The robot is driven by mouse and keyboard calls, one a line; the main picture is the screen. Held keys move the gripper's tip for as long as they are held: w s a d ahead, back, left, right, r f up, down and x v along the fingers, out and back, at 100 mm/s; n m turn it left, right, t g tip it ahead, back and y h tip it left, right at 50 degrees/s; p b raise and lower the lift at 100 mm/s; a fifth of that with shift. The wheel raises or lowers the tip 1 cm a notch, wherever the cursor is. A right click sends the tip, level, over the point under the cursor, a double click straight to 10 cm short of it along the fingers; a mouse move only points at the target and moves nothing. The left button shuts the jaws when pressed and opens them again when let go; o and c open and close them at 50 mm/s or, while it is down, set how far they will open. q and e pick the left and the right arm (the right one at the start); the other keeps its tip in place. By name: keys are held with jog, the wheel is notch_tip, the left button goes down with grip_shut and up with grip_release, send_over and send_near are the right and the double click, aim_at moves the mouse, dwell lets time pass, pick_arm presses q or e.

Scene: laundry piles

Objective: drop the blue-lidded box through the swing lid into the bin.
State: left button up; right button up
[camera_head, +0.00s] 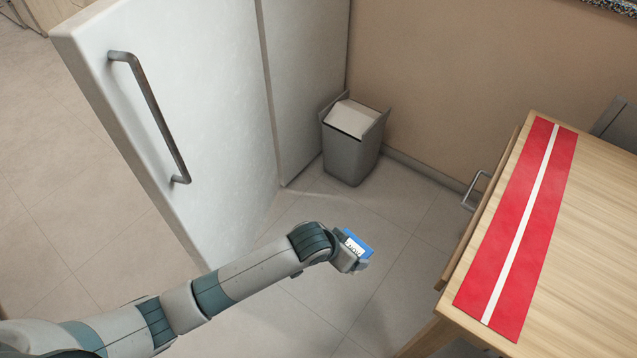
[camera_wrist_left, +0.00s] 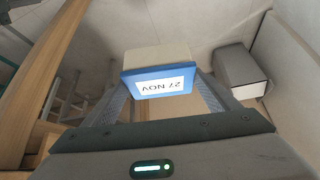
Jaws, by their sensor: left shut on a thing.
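The blue-lidded box (camera_wrist_left: 158,80) has a pale body and a white label reading "27 NOV". My left gripper (camera_head: 358,254) is shut on it and holds it in the air over the floor; the box (camera_head: 357,241) is partly hidden by the gripper in the head view. In the wrist view the box sits between the two fingers of my left gripper (camera_wrist_left: 157,88). The grey bin (camera_head: 350,157) stands on the floor against the wall, with a pale swing lid (camera_head: 352,118) on top. The bin also shows in the wrist view (camera_wrist_left: 236,66), apart from the box. My right gripper is out of view.
A white cabinet door (camera_head: 165,110) with a metal handle stands open left of the bin. A wooden table (camera_head: 590,210) with a red and white runner (camera_head: 518,225) and a drawer handle (camera_head: 474,190) is at the right. Floor between box and bin is clear.

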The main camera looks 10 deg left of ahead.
pick_arm(q)
jog(key=s+d+f+m+g+h, duration=0.1)
jog(key=s+d+f+m, duration=0.1)
jog(key=s+d+f, duration=0.4)
jog(key=shift+s+d+f+m+p, duration=0.3)
jog(key=shift+f+p, duration=0.1)
jog(key=shift+f, duration=0.15)
